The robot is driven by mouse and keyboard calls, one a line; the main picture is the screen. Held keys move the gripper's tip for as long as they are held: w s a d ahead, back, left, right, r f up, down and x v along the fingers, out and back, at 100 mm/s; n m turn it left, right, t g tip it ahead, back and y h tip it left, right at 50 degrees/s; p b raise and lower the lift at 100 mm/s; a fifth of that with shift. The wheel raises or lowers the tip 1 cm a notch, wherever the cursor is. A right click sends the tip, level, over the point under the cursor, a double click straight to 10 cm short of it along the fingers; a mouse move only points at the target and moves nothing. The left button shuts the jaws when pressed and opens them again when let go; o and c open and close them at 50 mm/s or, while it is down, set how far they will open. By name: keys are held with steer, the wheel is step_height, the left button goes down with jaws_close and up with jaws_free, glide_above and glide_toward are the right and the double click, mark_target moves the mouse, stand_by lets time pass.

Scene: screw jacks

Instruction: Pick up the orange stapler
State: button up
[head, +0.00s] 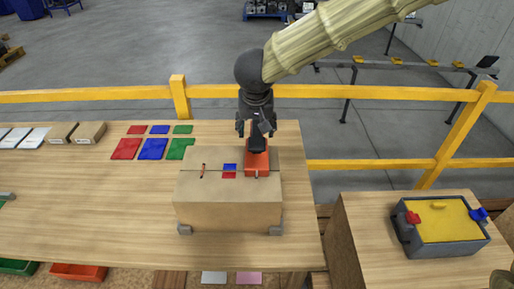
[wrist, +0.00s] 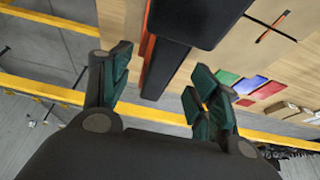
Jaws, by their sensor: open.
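The orange stapler (head: 257,163) has a black upper part and lies on top of a cardboard box (head: 228,209), near its right end. In the wrist view, the stapler (wrist: 186,18) shows mostly as a dark bar with a thin orange edge. My gripper (head: 257,127) points down over the far end of the stapler. Its fingers are spread and empty. In the wrist view, the gripper (wrist: 162,75) has a finger on either side of the stapler's dark end, with gaps between. Exact height above the stapler is hard to tell.
On the box lie a small red-and-blue piece (head: 229,171) and a thin orange-and-dark item (head: 203,171). Coloured cards (head: 152,149) lie on the table (head: 90,215) behind left. A yellow rail (head: 100,95) runs behind. A grey case with a yellow top (head: 443,220) stands right.

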steer(key=p+x, duration=0.1)
steer(key=x, duration=0.4)
steer(key=shift+s+d, duration=0.1)
steer(key=shift+s, duration=0.05)
steer(key=shift+s, duration=0.1)
steer(key=shift+c, duration=0.4)
jaws_close()
steer(key=shift+r, duration=0.1)
